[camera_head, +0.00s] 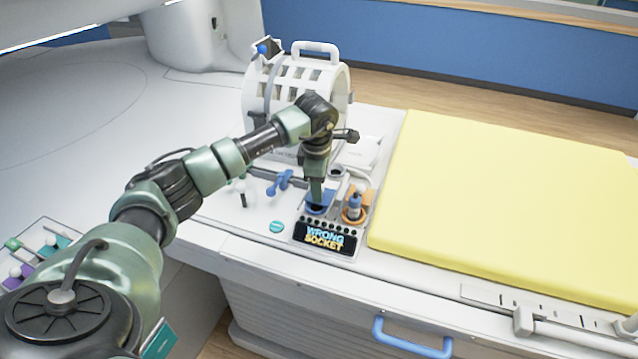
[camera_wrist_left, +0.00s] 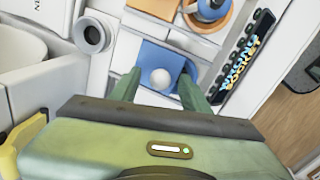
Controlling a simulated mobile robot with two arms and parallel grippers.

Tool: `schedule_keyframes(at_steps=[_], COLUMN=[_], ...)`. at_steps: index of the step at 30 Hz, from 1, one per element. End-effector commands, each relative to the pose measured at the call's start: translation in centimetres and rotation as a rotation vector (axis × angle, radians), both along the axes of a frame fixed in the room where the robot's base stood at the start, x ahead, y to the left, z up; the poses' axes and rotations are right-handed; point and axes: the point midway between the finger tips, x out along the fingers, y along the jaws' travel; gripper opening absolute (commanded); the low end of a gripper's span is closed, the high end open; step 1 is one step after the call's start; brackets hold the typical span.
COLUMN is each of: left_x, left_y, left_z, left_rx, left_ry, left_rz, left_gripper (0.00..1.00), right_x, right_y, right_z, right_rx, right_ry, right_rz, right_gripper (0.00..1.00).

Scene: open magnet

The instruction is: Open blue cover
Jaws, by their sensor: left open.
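The blue cover (camera_wrist_left: 178,62) is a flat blue square with a pale round knob (camera_wrist_left: 160,77) on it, in the left wrist view. In the head view the blue cover (camera_head: 326,196) shows only in part behind my left gripper (camera_head: 316,202), which points down at it. In the left wrist view my left gripper (camera_wrist_left: 160,80) is open, with one finger on each side of the knob. I cannot tell whether the fingers touch the blue square. My right gripper is not in view.
Right of the cover, a blue plug (camera_head: 354,204) stands in an orange socket (camera_head: 366,210). A display (camera_head: 325,238) reading "WRONG SOCKET" sits in front. A white cage-like coil (camera_head: 340,90) stands behind. A yellow mattress (camera_head: 500,190) lies to the right.

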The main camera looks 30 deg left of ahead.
Motion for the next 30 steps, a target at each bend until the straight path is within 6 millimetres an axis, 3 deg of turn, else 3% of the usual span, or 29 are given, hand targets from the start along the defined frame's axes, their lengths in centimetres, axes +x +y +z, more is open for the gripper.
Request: schedule_keyframes(at_steps=[2,7,8,30], left_x=[0.0,0.0,0.0,0.03], left_y=[-0.01,-0.02,-0.02,-0.03], left_z=[0.0,0.03,0.04,0.12], left_rx=[0.0,0.0,0.0,-0.001], left_ry=[0.0,0.0,0.0,-0.001], left_rz=[0.0,0.0,0.0,0.001], left_gripper=[0.46,0.02,0.0,0.0], right_x=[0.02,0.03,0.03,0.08], right_y=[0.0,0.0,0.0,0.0], right_z=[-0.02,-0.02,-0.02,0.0], right_rx=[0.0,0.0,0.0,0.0], right_ry=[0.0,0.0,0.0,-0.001], right_rz=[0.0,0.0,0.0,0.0], right_gripper=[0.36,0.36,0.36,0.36])
